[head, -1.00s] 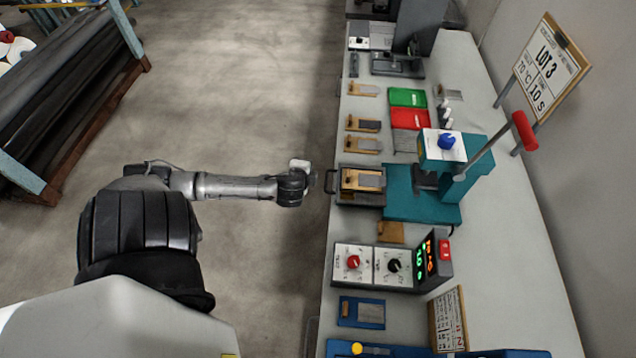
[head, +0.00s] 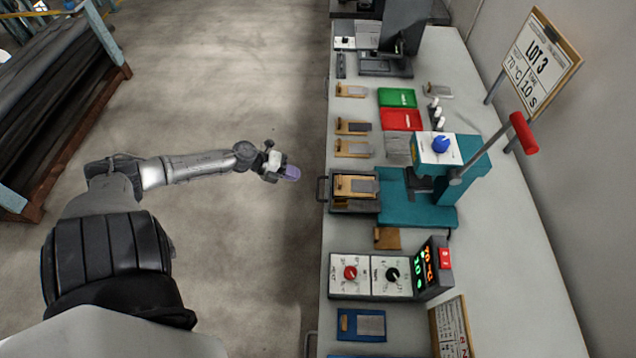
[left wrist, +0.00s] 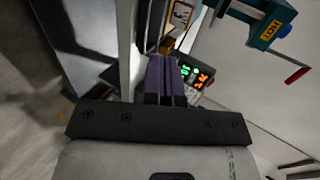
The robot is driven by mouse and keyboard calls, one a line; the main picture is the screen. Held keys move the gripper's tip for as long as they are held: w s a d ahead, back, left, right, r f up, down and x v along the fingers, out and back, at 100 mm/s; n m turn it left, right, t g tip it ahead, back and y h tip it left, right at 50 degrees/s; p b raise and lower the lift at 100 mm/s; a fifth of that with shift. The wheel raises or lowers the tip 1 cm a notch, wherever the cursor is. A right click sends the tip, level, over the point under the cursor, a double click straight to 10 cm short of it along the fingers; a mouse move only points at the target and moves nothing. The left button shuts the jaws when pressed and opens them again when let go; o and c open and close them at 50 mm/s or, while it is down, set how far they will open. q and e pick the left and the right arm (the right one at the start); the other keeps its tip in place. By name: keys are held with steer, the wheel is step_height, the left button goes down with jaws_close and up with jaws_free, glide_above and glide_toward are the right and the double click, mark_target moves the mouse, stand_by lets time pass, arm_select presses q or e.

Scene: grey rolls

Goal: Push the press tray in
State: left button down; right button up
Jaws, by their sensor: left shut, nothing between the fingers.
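The press tray (head: 338,206) is a dark, shallow tray with a handle (head: 321,190) on its left side. It sits pulled out to the left of the teal press (head: 425,213), with a tan and grey piece (head: 357,187) on it. The press has a blue knob and a red-ended lever. My left gripper (head: 291,173) is shut and empty, left of the handle and apart from it, over the floor beside the bench. Its purple fingers (left wrist: 166,78) show together in the left wrist view. The tray is partly visible there (left wrist: 180,14). My right gripper is not in view.
The control box (head: 372,275) with red and black dials stands on the bench in front of the press. Green (head: 397,97) and red (head: 401,119) trays and several tan pieces lie behind. A LOT 3 sign (head: 537,60) stands at right.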

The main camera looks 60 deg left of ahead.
arm_select(q)
steer(key=b+x, duration=0.1)
steer(key=x, duration=0.9)
steer(key=shift+s+d, duration=0.15)
steer(key=shift+d, duration=0.15)
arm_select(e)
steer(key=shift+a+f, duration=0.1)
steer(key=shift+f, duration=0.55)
